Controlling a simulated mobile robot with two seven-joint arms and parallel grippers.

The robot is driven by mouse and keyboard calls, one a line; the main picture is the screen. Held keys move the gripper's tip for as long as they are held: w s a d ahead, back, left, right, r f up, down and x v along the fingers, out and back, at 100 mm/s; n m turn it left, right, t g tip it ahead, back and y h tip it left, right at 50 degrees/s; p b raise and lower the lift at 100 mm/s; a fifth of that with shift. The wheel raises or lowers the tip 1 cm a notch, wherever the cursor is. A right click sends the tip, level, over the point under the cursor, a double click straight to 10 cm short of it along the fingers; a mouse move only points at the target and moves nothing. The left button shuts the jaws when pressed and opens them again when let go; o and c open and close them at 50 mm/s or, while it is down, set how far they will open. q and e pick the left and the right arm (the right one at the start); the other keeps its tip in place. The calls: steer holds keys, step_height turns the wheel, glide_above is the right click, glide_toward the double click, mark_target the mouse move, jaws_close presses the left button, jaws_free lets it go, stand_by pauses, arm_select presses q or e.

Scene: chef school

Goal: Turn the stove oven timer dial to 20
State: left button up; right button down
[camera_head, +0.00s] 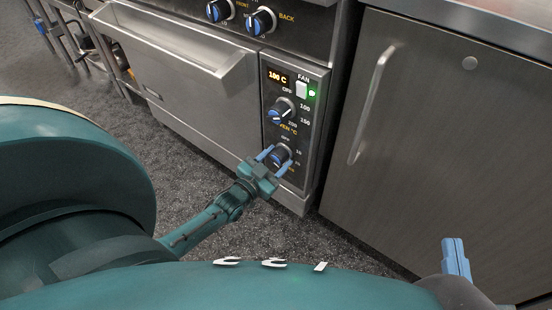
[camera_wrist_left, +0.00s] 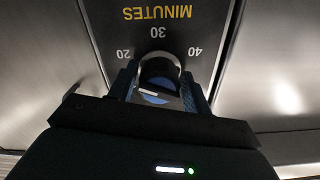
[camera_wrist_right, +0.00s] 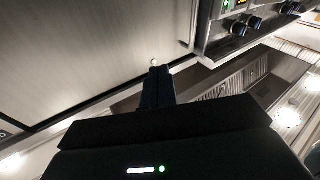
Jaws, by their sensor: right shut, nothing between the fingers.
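The timer dial (camera_head: 281,155), a round dark knob with a blue face, is the lowest knob on the stove's control panel. In the left wrist view the dial (camera_wrist_left: 160,80) sits below the upside-down MINUTES print, with 20, 30 and 40 around it. A white mark shows on its face; I cannot tell which number it points to. My left gripper (camera_head: 274,160) is open, one finger on each side of the dial; contact is unclear. My right gripper (camera_head: 456,258) is shut and empty, away from the stove, in front of the steel cabinet door.
Above the timer are the oven temperature knob (camera_head: 281,110), fan switch (camera_head: 302,90) and 100 C display (camera_head: 277,77). Burner knobs (camera_head: 261,21) are higher up. The oven door handle (camera_head: 236,66) juts out at left, the cabinet handle (camera_head: 372,104) at right.

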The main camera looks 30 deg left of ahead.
arm_select(q)
steer(key=shift+o, duration=1.3)
arm_select(e)
steer(key=shift+r, duration=0.2)
steer(key=shift+w, duration=0.1)
arm_select(q)
steer(key=shift+s, duration=0.35)
steer(key=s, duration=0.1)
steer(key=s+p, duration=0.1)
steer(key=s, duration=0.1)
steer(key=s+p, duration=0.1)
steer(key=shift+s+a+r, duration=0.1)
steer(key=shift+s+a, duration=0.15)
steer(key=shift+s, duration=0.15)
steer(key=p, duration=0.2)
glide_toward(273, 163)
steer(key=shift+s, duration=0.95)
arm_select(e)
steer(key=shift+d+h, duration=0.4)
